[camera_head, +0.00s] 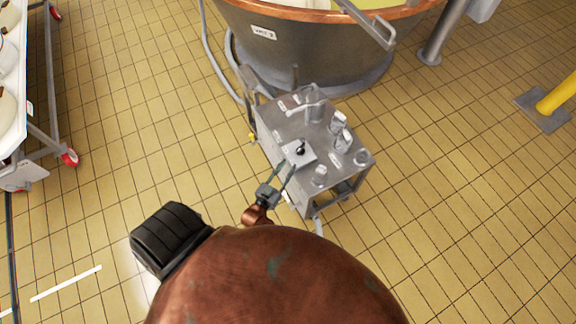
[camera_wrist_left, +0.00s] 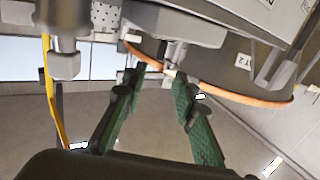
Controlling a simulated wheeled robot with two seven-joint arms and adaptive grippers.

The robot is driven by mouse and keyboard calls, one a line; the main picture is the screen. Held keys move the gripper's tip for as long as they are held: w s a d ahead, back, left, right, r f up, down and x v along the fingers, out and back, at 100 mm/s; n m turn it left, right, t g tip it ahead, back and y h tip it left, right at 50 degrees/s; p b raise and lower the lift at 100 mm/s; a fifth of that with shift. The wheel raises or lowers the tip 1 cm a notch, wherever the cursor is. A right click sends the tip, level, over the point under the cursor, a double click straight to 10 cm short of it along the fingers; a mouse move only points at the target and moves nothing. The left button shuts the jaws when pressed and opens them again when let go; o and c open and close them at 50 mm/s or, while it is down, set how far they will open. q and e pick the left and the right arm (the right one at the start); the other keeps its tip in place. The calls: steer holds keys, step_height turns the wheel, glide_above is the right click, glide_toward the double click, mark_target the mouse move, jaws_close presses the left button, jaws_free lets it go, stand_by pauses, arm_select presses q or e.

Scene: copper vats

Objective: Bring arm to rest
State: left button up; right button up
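My left gripper (camera_head: 288,167) reaches in at the near side of the steel machine in the head view. In the left wrist view its two green fingers (camera_wrist_left: 157,80) stand apart with nothing held between them. The fingertips appear close to the machine's near top edge; whether they touch it I cannot tell. The copper-coloured end of my left arm (camera_head: 257,215) shows behind the gripper. My right gripper is in neither view.
The steel machine (camera_head: 292,125) carries a small plate with a black knob (camera_head: 300,149) and several metal fittings. A large vat (camera_head: 300,45) stands behind it. A wheeled rack (camera_head: 45,150) is at left, a yellow post (camera_head: 560,95) at right. Tiled floor is clear around.

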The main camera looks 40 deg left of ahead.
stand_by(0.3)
arm_select(q)
steer(key=s+d+f+m+g+h+p, duration=0.15)
steer(key=s+f+g, duration=0.25)
steer(key=s+f, duration=0.55)
steer(key=s+d+f+m+g+h+p, duration=0.15)
steer(key=s+f+g, duration=0.4)
steer(key=f, duration=0.75)
steer(key=s+f+g, duration=0.2)
steer(key=s+f, duration=0.1)
steer(key=s, duration=0.8)
steer(key=s+f+g, duration=0.3)
steer(key=s+f, duration=0.1)
steer(key=s, duration=0.7)
steer(key=s+f+g+p, duration=0.1)
steer(key=s+f+g, duration=0.2)
steer(key=s, duration=0.9)
steer(key=shift+a+f+y, duration=0.15)
steer(key=shift+f+y, duration=0.15)
steer(key=shift+f, duration=0.15)
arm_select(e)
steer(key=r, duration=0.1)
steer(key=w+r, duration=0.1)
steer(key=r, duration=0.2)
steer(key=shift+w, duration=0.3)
arm_select(q)
steer(key=shift+s, duration=0.2)
